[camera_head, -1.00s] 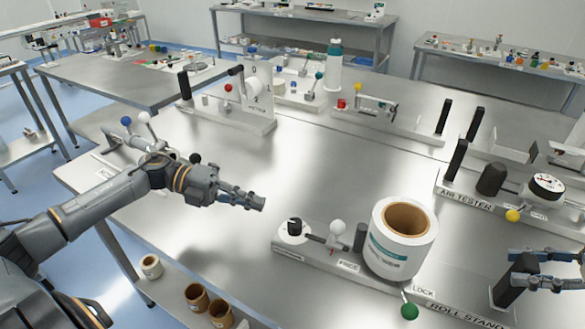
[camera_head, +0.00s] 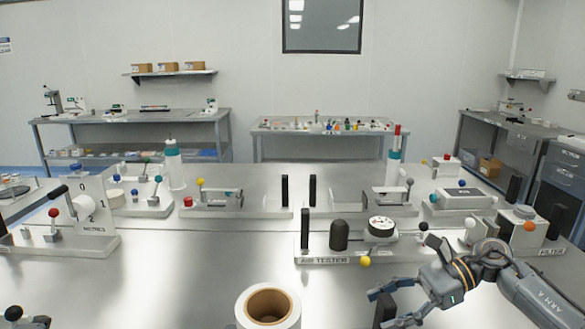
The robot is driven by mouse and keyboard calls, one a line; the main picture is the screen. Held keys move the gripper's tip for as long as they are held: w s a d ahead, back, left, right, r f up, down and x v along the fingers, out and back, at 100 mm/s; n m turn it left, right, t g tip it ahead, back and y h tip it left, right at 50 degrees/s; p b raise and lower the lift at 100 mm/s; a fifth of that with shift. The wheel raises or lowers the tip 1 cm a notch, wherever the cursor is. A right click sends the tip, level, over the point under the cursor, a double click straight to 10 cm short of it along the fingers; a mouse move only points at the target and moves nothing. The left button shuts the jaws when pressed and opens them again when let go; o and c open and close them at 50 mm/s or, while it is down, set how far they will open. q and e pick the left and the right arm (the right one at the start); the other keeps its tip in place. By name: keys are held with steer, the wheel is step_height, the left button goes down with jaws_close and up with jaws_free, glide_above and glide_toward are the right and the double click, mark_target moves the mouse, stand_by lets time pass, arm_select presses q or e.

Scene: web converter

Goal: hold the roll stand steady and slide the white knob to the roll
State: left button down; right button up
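The white roll (camera_head: 268,306) with its brown core shows at the bottom edge, cut off by the frame. The white knob and most of the roll stand lie below the view.
The air tester (camera_head: 324,260) with a dial and yellow knob stands behind the roll. Black uprights, a metering fixture (camera_head: 92,222) and a filter unit (camera_head: 531,244) line the table. The steel top left of the roll is clear.

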steer(key=shift+r, duration=0.1)
steer(key=v, duration=1.2)
